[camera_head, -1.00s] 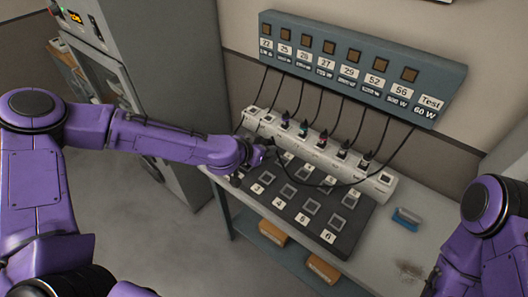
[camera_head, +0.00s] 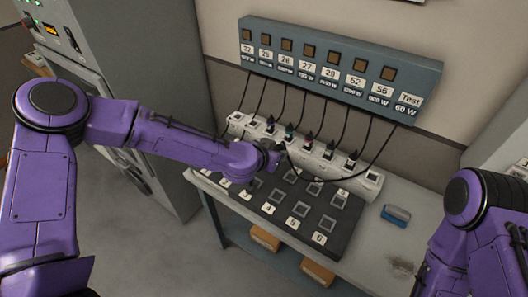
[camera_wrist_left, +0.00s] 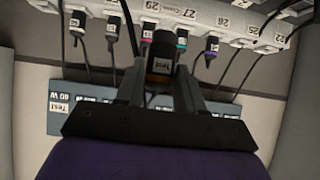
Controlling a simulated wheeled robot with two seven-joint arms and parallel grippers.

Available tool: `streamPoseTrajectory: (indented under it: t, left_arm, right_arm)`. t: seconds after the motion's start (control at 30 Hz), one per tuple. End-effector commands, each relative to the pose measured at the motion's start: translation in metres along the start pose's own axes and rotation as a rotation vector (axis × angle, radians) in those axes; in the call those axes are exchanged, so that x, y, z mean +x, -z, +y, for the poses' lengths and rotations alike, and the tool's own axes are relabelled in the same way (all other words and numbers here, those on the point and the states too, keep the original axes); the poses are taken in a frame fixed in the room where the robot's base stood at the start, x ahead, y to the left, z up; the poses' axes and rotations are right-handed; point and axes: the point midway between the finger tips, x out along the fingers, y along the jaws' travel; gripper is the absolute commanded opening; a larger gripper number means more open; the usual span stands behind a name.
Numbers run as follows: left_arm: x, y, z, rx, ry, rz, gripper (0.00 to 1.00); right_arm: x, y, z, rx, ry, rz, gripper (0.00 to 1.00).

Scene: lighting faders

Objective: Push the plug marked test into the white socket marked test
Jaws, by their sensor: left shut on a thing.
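My left gripper (camera_head: 274,156) is shut on a dark plug with an orange band and a label reading Test; the plug (camera_wrist_left: 161,62) shows between the fingers in the left wrist view. The gripper is above the dark numbered board, in front of the white socket strip (camera_head: 318,152). The plug is clear of any socket as far as I can see. A black cable loops from it to the panel's Test end. The strip's right end has a socket (camera_head: 372,178) without a plug; its label is too small to read. My right gripper is out of view.
Several other plugs stand in the strip, their cables rising to the blue-grey wall panel (camera_head: 335,60). The dark board (camera_head: 285,212) with numbered squares lies in front of the strip. A blue block (camera_head: 396,214) lies on the bench at right. A grey cabinet stands at left.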

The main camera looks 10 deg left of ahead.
Motion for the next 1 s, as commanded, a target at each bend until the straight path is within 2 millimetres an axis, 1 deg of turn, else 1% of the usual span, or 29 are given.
streamPoseTrajectory:
  t: [0.1,0.57,1.0]
  left_arm:
    - [0.006,0.004,0.013,0.004,-0.002,0.001,0.01]
    - [0.030,0.022,0.060,0.003,-0.002,0.002,0.01]
    - [0.054,0.037,0.104,0.003,-0.002,0.001,0.01]
  right_arm:
    - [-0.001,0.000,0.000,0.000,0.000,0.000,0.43]
    - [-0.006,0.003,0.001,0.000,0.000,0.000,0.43]
    - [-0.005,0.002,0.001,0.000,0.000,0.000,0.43]
